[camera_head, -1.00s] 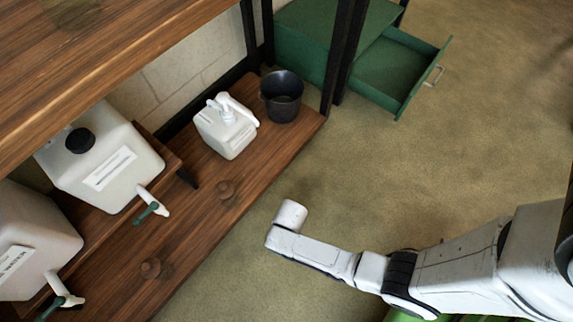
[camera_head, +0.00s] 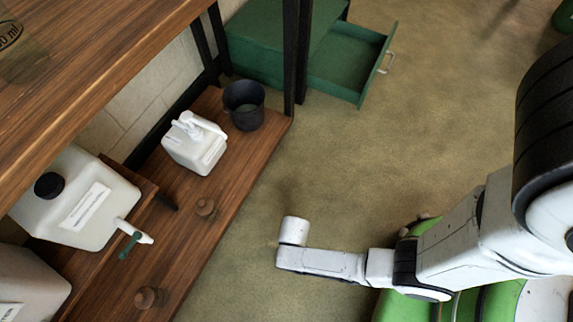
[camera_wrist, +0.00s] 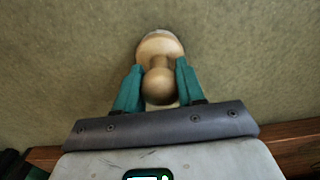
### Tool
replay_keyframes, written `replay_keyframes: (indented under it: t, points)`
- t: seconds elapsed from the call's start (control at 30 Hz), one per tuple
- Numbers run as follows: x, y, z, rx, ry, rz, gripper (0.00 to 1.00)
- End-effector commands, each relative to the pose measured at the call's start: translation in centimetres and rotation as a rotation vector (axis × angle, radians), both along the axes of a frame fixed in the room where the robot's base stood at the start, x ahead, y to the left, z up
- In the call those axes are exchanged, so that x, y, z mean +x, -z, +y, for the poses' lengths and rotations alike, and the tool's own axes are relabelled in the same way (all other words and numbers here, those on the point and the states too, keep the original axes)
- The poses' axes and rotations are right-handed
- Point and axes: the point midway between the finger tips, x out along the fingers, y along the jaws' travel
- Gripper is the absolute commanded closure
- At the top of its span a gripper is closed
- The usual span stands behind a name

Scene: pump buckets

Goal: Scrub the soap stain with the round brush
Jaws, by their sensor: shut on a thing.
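In the wrist view my gripper (camera_wrist: 160,88) has its teal fingers shut on the round brush (camera_wrist: 159,84), a pale wooden piece with a rounded knob and a wider round head beyond it. Its bristles are hidden. Plain olive floor lies behind it. In the head view the gripper and brush do not show, only my white arm at the lower right. I cannot make out a clear soap stain. A greenish see-through patch with lettering, perhaps a measuring vessel, shows on the upper wooden top (camera_head: 110,60) at the left edge.
White tapped canisters (camera_head: 75,198) stand at left. A green drawer (camera_head: 352,70) is open at the back. The floor between is clear.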

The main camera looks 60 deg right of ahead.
Motion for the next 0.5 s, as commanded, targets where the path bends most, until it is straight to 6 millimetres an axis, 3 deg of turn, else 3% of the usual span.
replay_keyframes:
  t: [0.27, 0.5]
  points:
    - [-0.6, -0.2, 0.0, 0.0, 0.0, 0.004, 1.0]
    - [0.8, 0.0, 0.0, 0.0, 0.001, 0.0, 1.0]
